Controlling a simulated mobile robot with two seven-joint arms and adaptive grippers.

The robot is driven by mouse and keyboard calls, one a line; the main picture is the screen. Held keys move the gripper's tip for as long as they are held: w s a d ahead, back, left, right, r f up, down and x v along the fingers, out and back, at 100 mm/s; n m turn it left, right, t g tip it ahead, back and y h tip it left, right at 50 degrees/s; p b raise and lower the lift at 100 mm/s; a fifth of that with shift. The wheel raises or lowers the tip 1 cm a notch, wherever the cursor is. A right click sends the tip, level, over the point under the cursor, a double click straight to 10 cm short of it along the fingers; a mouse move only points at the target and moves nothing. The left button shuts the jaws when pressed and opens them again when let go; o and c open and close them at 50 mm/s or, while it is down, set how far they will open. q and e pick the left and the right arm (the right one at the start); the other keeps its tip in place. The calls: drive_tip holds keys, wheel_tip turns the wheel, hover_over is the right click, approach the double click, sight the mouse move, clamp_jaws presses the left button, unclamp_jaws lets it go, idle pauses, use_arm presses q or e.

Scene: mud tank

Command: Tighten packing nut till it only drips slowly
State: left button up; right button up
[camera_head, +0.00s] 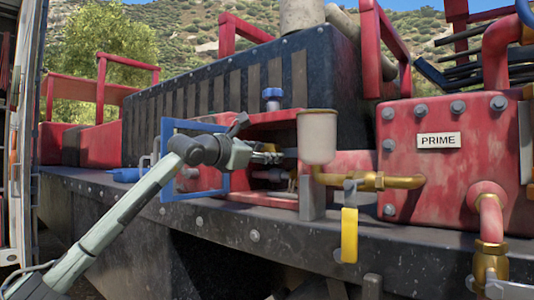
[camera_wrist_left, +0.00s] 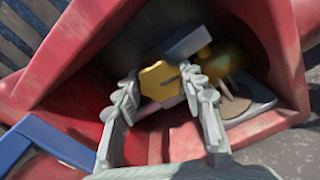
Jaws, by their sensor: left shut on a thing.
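The packing nut (camera_wrist_left: 157,80), a yellow brass hexagon, sits inside a red recessed housing in the left wrist view. My left gripper (camera_head: 272,157) reaches into the opening of the red pump housing (camera_head: 258,123) in the head view. In the left wrist view its two grey fingers (camera_wrist_left: 163,86) stand on either side of the nut, shut on it. A grey bar lies just behind the nut. Further brass parts (camera_wrist_left: 226,58) show to the right of it, partly in shadow. In the head view the nut is hidden. No dripping can be made out. My right gripper is not in view.
A blue frame (camera_head: 226,178) stands around my left forearm's end. A brass pipe (camera_head: 395,181) with a yellow tag (camera_head: 349,234) leads to the red PRIME box (camera_head: 440,185). A dark ledge (camera_head: 255,222) runs below.

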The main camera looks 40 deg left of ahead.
use_arm(q)
drive_tip(key=o, duration=1.2)
drive_tip(key=shift+c, duration=0.2)
drive_tip(key=s, duration=1.2)
drive_tip(key=shift+a, duration=0.45)
